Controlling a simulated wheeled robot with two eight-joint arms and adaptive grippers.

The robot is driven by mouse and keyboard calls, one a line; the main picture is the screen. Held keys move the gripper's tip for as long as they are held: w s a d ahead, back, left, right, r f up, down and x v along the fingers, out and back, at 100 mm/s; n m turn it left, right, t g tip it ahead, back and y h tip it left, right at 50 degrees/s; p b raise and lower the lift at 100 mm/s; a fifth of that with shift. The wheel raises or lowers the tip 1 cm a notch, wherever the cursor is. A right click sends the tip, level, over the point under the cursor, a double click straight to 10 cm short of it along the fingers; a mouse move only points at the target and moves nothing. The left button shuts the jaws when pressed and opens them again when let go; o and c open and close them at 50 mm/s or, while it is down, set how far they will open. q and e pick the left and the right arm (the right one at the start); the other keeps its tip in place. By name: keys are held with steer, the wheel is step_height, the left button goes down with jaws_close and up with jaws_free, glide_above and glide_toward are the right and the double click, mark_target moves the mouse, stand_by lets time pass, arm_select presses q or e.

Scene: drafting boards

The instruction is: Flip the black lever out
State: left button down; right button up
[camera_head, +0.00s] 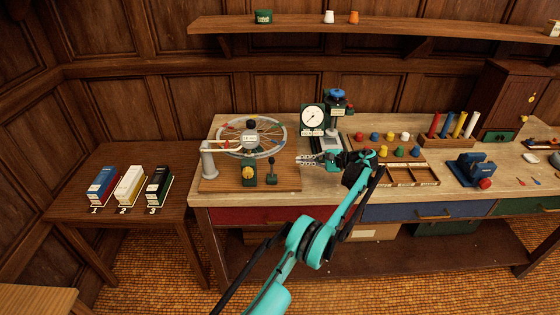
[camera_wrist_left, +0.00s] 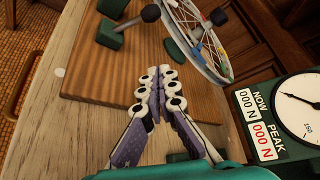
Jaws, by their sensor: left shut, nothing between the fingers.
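The black lever (camera_head: 271,167) stands on a small dark base at the front right of a wooden board (camera_head: 225,184). In the left wrist view the black lever's ball end (camera_wrist_left: 151,13) is at the top, beside a green block (camera_wrist_left: 110,33). My left gripper (camera_head: 301,160) is to the right of the lever in the head view, apart from it. In the wrist view its fingers (camera_wrist_left: 158,82) are together and empty, over the board's edge. My right gripper is not in view.
A spoked wheel (camera_head: 273,134) with a dark knob is mounted behind the lever. A force gauge (camera_head: 313,118) stands behind my gripper. Colored pegs and a wooden tray (camera_head: 410,181) lie to the right. Numbered boxes sit on the left table (camera_head: 120,155).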

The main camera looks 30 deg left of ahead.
mark_target(272, 168)
arm_select(q)
steer(key=shift+a, duration=0.1)
steer(key=b+x, duration=0.2)
steer(key=x, duration=0.7)
steer(key=shift+f+b, duration=0.2)
steer(key=shift+b, duration=0.15)
steer(key=shift+s+r+b, duration=0.3)
steer(key=shift+s+r, duration=0.1)
steer(key=shift+s, duration=0.2)
steer(key=shift+s+r+b, duration=0.25)
steer(key=shift+s+r, duration=0.2)
steer(key=shift+s, duration=0.15)
steer(key=shift+s+r, duration=0.3)
steer(key=shift+s, duration=0.1)
